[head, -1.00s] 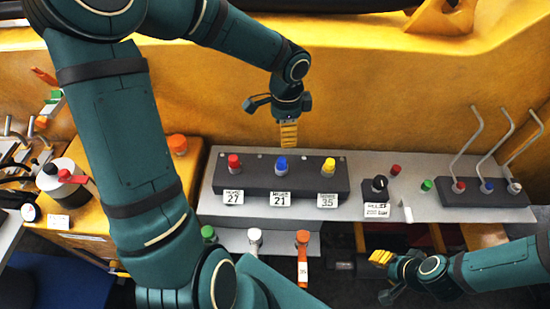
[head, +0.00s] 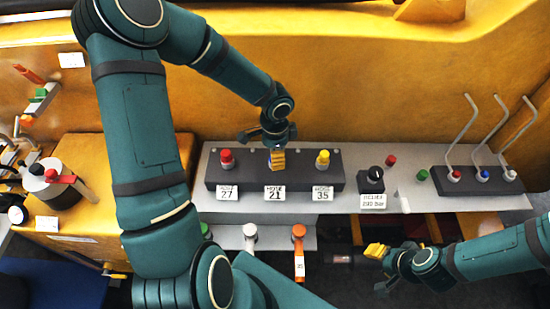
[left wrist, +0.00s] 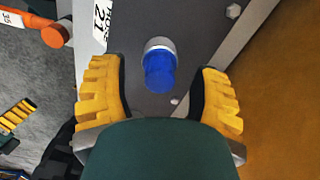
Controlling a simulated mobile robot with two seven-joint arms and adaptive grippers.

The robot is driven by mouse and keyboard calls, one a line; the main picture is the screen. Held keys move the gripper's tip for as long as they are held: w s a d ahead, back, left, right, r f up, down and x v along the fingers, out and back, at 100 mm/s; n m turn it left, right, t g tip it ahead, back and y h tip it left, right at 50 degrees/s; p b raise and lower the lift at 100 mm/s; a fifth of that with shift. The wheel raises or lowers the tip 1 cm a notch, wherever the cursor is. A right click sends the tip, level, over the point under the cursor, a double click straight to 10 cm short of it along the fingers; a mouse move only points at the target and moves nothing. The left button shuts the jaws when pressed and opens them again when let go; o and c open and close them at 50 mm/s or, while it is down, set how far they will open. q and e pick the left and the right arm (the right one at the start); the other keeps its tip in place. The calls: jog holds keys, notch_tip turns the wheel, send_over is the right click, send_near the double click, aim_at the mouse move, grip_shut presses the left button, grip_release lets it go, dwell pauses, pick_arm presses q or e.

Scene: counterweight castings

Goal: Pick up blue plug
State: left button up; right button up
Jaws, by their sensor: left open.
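The blue plug (left wrist: 160,72) stands in a pale collar on the dark block, by the label reading 21, in the left wrist view. My left gripper (left wrist: 161,95) is open, with one yellow finger on each side of the plug and gaps between. In the head view my left gripper (head: 278,160) hangs over the middle of the block (head: 300,183) and hides most of the plug. My right gripper (head: 377,251) is at the lower right, away from the block; its finger gap does not show clearly.
A red plug (head: 227,157) and a yellow plug (head: 323,158) flank the blue one on the block. A black knob (head: 376,174) and bent levers (head: 462,135) stand to the right. The yellow wall (head: 380,90) rises behind.

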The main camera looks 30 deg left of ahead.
pick_arm(q)
jog(key=shift+f, duration=0.45)
jog(key=c, duration=0.9)
jog(key=shift+r, duration=0.1)
